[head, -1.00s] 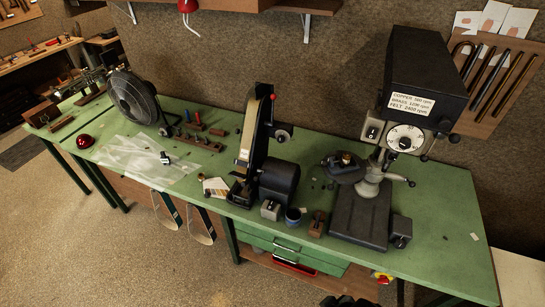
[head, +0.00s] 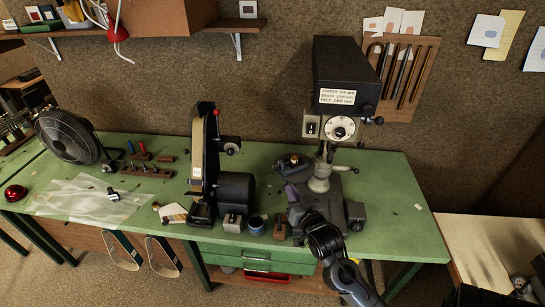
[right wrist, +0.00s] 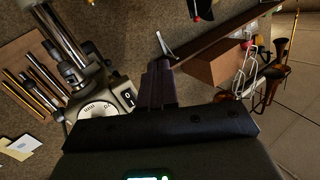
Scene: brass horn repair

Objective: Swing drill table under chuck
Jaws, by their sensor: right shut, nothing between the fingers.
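The drill press (head: 345,75) stands at the right of the green bench, with a white dial and a labelled black head. Its drill table (head: 284,167) sits left of the column (head: 320,178), out to the side of it, with a dark item on top. My right gripper (head: 291,190) is shut and empty, just in front of the drill table; I cannot tell if it touches. Its fingers show in the right wrist view (right wrist: 158,80), with the dial (right wrist: 97,110) and the chuck area (right wrist: 72,75) at left. My arm hides part of the press base. My left gripper is not in view.
A belt sander (head: 205,155) with a dark motor stands left of the press. A grey box (head: 233,222), a blue cup (head: 257,224) and a brown block (head: 280,230) stand near the front edge. The bench (head: 385,190) is mostly clear right of the press.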

